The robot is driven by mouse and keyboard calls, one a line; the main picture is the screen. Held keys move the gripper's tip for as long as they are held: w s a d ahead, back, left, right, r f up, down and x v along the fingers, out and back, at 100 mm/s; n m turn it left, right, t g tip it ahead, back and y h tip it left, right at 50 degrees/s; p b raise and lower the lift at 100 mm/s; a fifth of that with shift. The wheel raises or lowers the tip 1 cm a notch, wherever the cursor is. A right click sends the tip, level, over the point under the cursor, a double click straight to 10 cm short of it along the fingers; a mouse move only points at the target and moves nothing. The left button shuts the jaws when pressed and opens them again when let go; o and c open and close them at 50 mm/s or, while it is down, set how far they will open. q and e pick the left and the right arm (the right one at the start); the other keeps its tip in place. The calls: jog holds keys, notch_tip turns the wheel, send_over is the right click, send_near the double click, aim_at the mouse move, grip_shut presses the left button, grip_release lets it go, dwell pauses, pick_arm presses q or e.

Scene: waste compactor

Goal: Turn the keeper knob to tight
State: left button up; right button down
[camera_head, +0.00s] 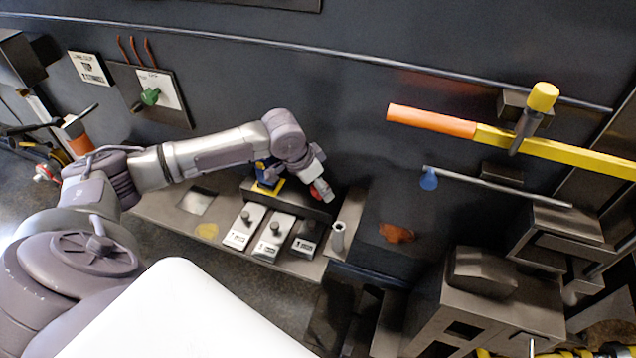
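I cannot tell for sure which part is the keeper knob, and no "tight" mark is readable. A small red part (321,190) is at the end of the dark block on the metal shelf. My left gripper (318,180) reaches down to this red part from the upper left. Its fingers are too small and too hidden to show whether they are open, shut or touching it. A green knob (149,97) sits on a white plate on the back panel, well left of my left gripper. My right gripper is not in view.
Three plates with small metal knobs (245,217) stand on the shelf (160,205) below my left wrist. A blue and yellow part (268,177) and an upright metal post (338,238) are close by. An orange and yellow bar (430,121) crosses the right side.

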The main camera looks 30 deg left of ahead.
pick_arm(q)
jog(key=shift+c, duration=0.3)
jog(key=c, duration=1)
jog(key=shift+r+m+p, duration=0.15)
jog(key=shift+m+p, duration=0.35)
jog(key=shift+p, duration=0.15)
jog(key=shift+c, duration=0.3)
jog(key=shift+m, duration=0.3)
jog(key=o, duration=1.1)
